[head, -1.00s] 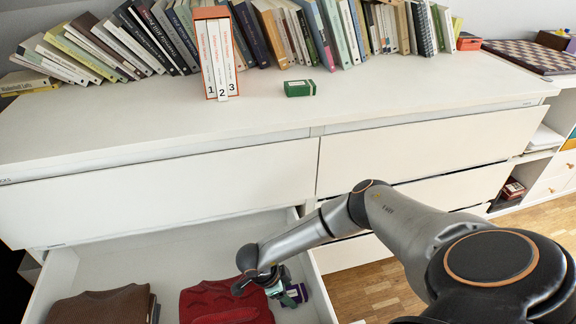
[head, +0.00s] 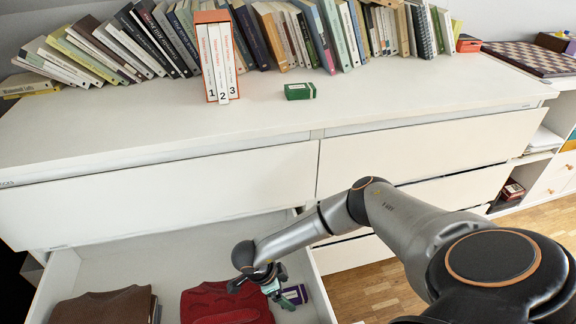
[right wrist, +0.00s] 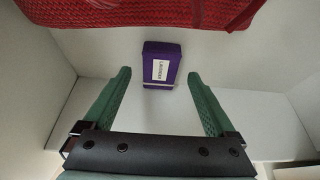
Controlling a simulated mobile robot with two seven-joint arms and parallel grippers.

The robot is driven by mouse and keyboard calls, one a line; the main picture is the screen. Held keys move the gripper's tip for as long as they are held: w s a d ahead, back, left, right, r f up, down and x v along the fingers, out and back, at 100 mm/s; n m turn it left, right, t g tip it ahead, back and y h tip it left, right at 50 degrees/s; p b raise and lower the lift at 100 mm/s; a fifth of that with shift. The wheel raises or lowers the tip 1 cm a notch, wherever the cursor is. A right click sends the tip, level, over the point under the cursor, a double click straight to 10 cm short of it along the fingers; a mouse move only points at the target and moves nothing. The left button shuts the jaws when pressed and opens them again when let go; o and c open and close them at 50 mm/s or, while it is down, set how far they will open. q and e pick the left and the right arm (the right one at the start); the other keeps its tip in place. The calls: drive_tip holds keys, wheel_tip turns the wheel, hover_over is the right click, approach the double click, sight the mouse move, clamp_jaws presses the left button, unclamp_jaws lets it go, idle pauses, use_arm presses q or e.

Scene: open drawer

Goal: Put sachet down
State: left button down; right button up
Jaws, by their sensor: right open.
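The sachet (head: 295,294) is a small purple block with a white label. It lies in the open drawer (head: 318,290), close to its right wall and to the right of the red knitted garment (head: 226,302). My right gripper (head: 273,286) is just left of and above the sachet in the head view. In the right wrist view the sachet (right wrist: 161,62) lies on the white drawer floor beyond the gap between the green fingers (right wrist: 158,76). The fingers are open, with clear space on both sides of the sachet. My left gripper is out of view.
A folded brown garment (head: 104,306) lies at the drawer's left. The closed drawer front (head: 160,195) is above the open drawer. A green box (head: 300,91), a numbered book set (head: 217,60) and a row of books stand on the dresser top (head: 150,120).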

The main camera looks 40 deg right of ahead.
use_arm(q)
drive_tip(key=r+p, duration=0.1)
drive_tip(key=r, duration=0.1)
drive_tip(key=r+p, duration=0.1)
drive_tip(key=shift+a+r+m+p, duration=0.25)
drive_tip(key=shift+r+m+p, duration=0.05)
drive_tip(key=shift+p, duration=0.05)
use_arm(e)
drive_tip(key=v, duration=1)
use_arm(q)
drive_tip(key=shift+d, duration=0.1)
